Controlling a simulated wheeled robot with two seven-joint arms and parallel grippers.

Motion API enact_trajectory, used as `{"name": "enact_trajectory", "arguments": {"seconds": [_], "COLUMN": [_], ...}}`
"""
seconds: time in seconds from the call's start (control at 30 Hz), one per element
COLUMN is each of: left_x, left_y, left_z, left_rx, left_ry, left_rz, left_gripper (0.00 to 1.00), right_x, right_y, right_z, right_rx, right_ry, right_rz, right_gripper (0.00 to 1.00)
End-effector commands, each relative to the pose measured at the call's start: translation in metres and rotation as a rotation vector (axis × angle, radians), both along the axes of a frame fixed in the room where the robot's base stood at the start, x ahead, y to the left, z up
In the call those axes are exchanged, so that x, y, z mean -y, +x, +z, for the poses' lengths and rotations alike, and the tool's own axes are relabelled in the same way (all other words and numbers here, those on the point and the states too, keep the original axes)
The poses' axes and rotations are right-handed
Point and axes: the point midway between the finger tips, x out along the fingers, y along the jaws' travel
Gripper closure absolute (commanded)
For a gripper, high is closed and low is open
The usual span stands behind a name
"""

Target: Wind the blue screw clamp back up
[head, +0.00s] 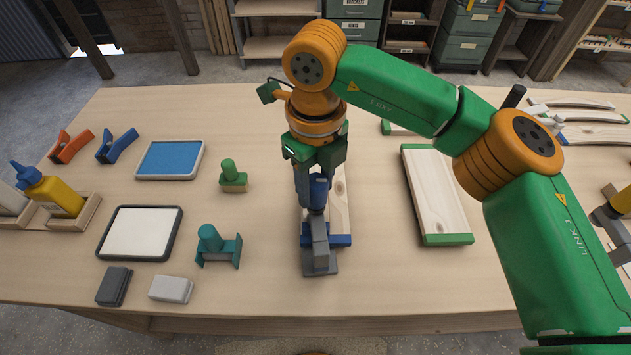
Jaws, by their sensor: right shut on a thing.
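The blue screw clamp (320,195) stands upright near the middle of the table, at the near end of a pale wooden board (340,205) with a blue end. My right gripper (313,172) points down from above and is shut on the top of the clamp. Its fingers and wrist hide much of the clamp's upper part. A grey block-like foot (320,262) shows below the clamp at the board's near end. I cannot tell how far the screw is wound. My left gripper is not in view.
Left on the table (250,112) are a blue pad (170,159), a white tray (140,233), a green stamp (232,177), a teal stamp (217,246), small blocks and a yellow bottle (55,194).

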Motion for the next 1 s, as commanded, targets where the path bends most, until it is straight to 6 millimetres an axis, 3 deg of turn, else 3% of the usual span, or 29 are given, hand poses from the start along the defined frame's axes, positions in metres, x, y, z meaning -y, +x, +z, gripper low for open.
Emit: {"name": "enact_trajectory", "arguments": {"seconds": [0.4, 0.43, 0.5, 0.53, 0.83, 1.0], "left_x": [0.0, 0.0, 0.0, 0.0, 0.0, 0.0], "left_y": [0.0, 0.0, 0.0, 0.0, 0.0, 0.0], "left_z": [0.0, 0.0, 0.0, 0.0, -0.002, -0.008], "left_rx": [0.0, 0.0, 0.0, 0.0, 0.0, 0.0], "left_ry": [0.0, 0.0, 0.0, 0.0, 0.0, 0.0], "left_rz": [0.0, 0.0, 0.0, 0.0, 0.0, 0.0], "left_gripper": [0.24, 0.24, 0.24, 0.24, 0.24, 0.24], "right_x": [0.0, 0.0, 0.0, 0.0, 0.0, -0.001], "right_y": [0.0, 0.0, 0.0, 0.0, 0.001, 0.001], "right_z": [0.001, 0.001, 0.001, 0.0, 0.003, 0.037], "right_rx": [0.001, 0.001, 0.001, 0.001, 0.002, 0.006], "right_ry": [0.001, 0.001, 0.001, 0.001, 0.001, 0.001], "right_rz": [0.016, 0.016, 0.016, 0.016, 0.015, 0.013], "right_gripper": [1.0, 0.46, 0.27, 0.24, 0.24, 0.24]}}
